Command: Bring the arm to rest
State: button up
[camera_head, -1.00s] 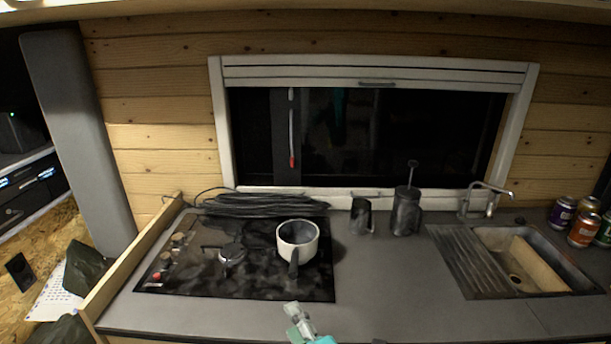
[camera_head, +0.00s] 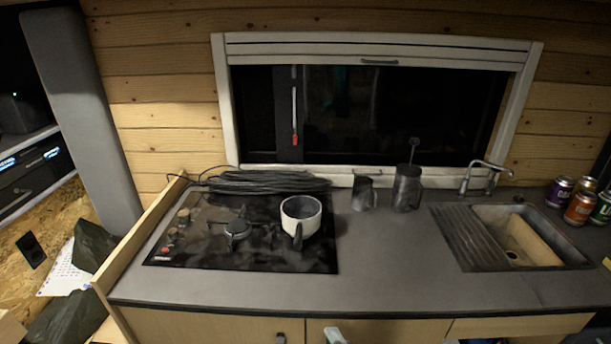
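Only a small pale tip of my gripper (camera_head: 335,336) shows at the bottom edge, in front of the wooden cabinet fronts and below the counter's front edge. The rest of my gripper and arm is out of the picture. Too little shows to tell whether the fingers are open or shut, or whether they hold anything. The tip looks apart from the counter (camera_head: 400,270) and everything on it.
A white pot (camera_head: 301,212) sits on the black hob (camera_head: 240,262), its handle towards me. A coiled cable (camera_head: 265,182), dark mug (camera_head: 364,193) and French press (camera_head: 407,188) stand behind. A sink (camera_head: 525,240) and several cans (camera_head: 579,208) are right. The front middle counter is clear.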

jog(key=s+d+f+m+h, duration=0.1)
jog(key=s+d+f+m, duration=0.35)
jog(key=s, duration=0.25)
jog(key=s+d+f+m+h, duration=0.2)
jog(key=s+d+f+m, duration=0.25)
jog(key=s, duration=0.25)
jog(key=s+d+m+h, duration=0.1)
jog(key=s+m, duration=0.3)
jog(key=s, duration=0.5)
jog(key=s+d+m+h, duration=0.1)
jog(key=s+d+m, duration=0.3)
jog(key=s, duration=0.5)
jog(key=shift+r+t, duration=0.3)
jog(key=shift+r, duration=0.1)
jog(key=shift+w, duration=0.1)
jog(key=shift+c, duration=0.3)
